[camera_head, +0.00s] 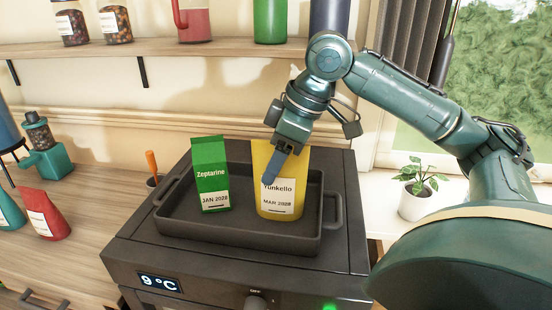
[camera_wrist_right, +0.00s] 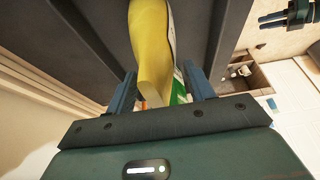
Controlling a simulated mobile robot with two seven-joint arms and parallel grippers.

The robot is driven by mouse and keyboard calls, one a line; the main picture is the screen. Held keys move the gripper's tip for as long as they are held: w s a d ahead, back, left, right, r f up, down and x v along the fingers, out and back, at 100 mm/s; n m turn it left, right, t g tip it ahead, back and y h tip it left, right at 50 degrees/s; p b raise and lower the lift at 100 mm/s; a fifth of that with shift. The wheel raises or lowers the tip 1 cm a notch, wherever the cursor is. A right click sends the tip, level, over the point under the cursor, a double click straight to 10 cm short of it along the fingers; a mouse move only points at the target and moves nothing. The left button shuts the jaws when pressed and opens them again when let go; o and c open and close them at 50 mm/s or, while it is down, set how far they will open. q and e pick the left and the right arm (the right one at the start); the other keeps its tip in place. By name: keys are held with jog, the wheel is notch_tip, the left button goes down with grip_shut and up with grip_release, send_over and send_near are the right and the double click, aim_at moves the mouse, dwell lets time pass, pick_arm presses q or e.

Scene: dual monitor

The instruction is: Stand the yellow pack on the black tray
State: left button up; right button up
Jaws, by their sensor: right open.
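The yellow pack (camera_head: 284,190), labelled Yunkello, stands upright in the right half of the black tray (camera_head: 178,230). My right gripper (camera_head: 277,165) is at the pack's upper part, and one blue finger shows in front of its label. In the right wrist view, the open fingers (camera_wrist_right: 157,90) lie on either side of the yellow pack (camera_wrist_right: 150,45), with gaps beside it. A green Zeptarine pack (camera_head: 211,175) stands upright in the tray, left of the yellow one.
The tray sits on a dark appliance (camera_head: 150,248) with a 9 °C display. A potted plant (camera_head: 416,190) stands to the right. A red pack (camera_head: 45,212) and a teal grinder (camera_head: 50,160) are on the wooden counter at left. A shelf (camera_head: 150,47) with jars runs above.

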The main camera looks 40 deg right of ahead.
jog(key=p+v, duration=0.2)
jog(key=v, duration=0.8)
jog(key=shift+s+r+p, duration=0.1)
jog(key=shift+r+p, duration=0.2)
jog(key=shift+r, duration=0.05)
pick_arm(q)
jog(key=shift+s+a+r+m, duration=0.15)
jog(key=shift+r+m, duration=0.25)
jog(key=shift+r, duration=0.45)
pick_arm(e)
jog(key=shift+s+d+r, duration=0.25)
jog(key=shift+r, duration=0.3)
